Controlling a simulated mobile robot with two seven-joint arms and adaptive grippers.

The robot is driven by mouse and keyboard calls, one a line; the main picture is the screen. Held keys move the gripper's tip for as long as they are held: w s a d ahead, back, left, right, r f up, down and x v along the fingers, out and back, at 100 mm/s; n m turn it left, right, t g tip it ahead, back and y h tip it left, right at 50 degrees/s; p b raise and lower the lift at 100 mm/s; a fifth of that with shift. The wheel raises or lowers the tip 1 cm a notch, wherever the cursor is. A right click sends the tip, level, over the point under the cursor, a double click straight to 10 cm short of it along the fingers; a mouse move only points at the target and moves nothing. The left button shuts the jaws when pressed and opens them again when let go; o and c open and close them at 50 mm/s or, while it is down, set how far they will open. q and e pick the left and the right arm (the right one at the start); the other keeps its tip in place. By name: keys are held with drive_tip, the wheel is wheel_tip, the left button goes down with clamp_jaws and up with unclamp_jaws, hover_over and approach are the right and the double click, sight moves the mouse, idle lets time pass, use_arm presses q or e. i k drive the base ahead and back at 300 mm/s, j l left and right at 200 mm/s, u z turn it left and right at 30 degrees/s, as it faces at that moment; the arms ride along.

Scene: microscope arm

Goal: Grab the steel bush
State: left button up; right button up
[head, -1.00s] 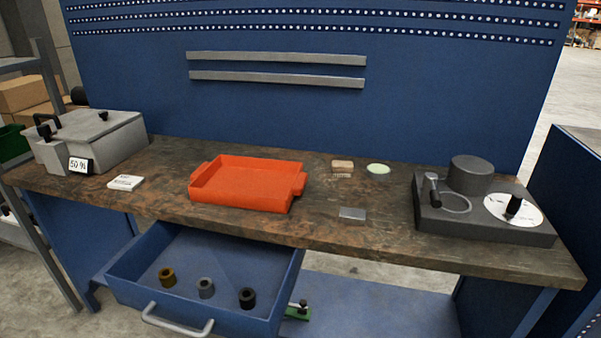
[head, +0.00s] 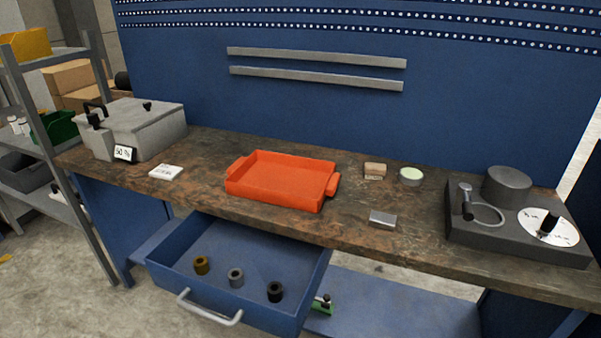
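Three short hollow bushes stand apart in the open blue drawer (head: 240,246) under the bench. The grey, steel-looking bush (head: 236,277) is the middle one. A brass-coloured bush (head: 201,265) stands to its left and a black bush (head: 275,292) to its right. Neither of my grippers shows in the head view.
The drawer's handle (head: 207,308) sticks out at the front. On the wooden bench (head: 300,222) are an orange tray (head: 282,180), a grey lidded box (head: 135,130), a small metal block (head: 382,219) and a dark fixture (head: 517,237). A shelf rack (head: 85,150) stands at the left.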

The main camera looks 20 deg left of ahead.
sight(235, 277)
drive_tip(key=u, duration=1.15)
drive_tip(key=i+j+u, duration=0.15)
drive_tip(key=i, duration=0.15)
